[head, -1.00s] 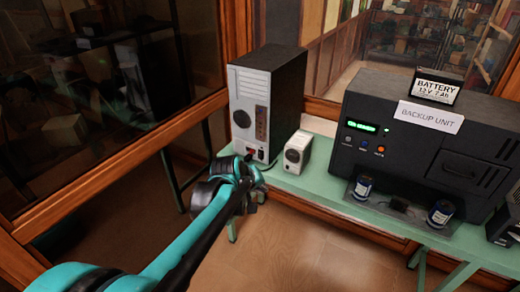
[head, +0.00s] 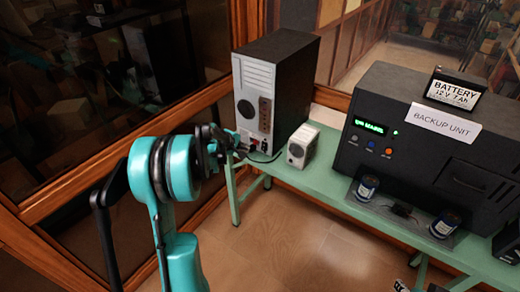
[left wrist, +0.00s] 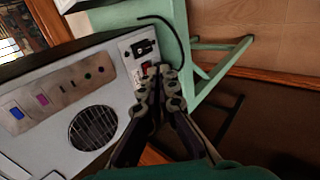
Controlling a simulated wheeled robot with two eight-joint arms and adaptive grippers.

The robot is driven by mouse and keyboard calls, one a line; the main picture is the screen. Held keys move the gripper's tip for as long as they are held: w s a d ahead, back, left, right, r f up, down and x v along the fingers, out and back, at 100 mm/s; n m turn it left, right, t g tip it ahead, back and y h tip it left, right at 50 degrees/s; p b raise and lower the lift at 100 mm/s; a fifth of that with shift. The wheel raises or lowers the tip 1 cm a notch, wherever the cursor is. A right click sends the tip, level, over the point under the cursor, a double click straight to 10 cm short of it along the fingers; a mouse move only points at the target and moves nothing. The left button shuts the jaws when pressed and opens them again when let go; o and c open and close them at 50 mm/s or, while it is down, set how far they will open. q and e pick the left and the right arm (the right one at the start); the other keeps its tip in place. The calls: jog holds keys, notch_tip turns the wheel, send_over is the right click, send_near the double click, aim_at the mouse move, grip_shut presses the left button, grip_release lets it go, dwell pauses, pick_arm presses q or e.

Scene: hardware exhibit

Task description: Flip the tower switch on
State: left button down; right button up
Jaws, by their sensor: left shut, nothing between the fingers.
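The tower (head: 290,75) is a black case with a silver back panel, upright on the green bench. Its panel has a round fan grille, a column of ports and a red switch (left wrist: 146,67) beside a black power socket. My left gripper (head: 238,146) is at the lower part of this panel, fingers shut and empty. In the left wrist view its fingertips (left wrist: 160,74) are beside the red switch and partly cover it. I cannot tell whether they touch it, or which way the switch is tipped. Small dark parts at the head view's bottom edge may be my right gripper.
A small white box (head: 302,146) stands right of the tower on the green bench (head: 325,180). A black backup unit (head: 400,125) with a lit green display and a battery (head: 453,92) on top is further right. A black cable (left wrist: 160,20) runs near the socket.

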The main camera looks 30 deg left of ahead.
aim_at(264, 147)
pick_arm(q)
jog(key=shift+w+r+b+x, duration=0.25)
jog(key=shift+b+x, duration=0.5)
jog(key=shift+x, duration=1.55)
jog(key=shift+w+r+b+x, duration=0.2)
jog(key=shift+b+x, duration=0.55)
jog(key=shift+x, duration=1.5)
jog(key=shift+w+r+b+x, duration=0.25)
jog(key=shift+b+x, duration=0.5)
jog(key=shift+x, duration=1.55)
jog(key=shift+d, duration=0.1)
jog(key=shift+w+f, duration=0.25)
jog(key=shift+f, duration=0.1)
jog(key=shift+r, duration=0.15)
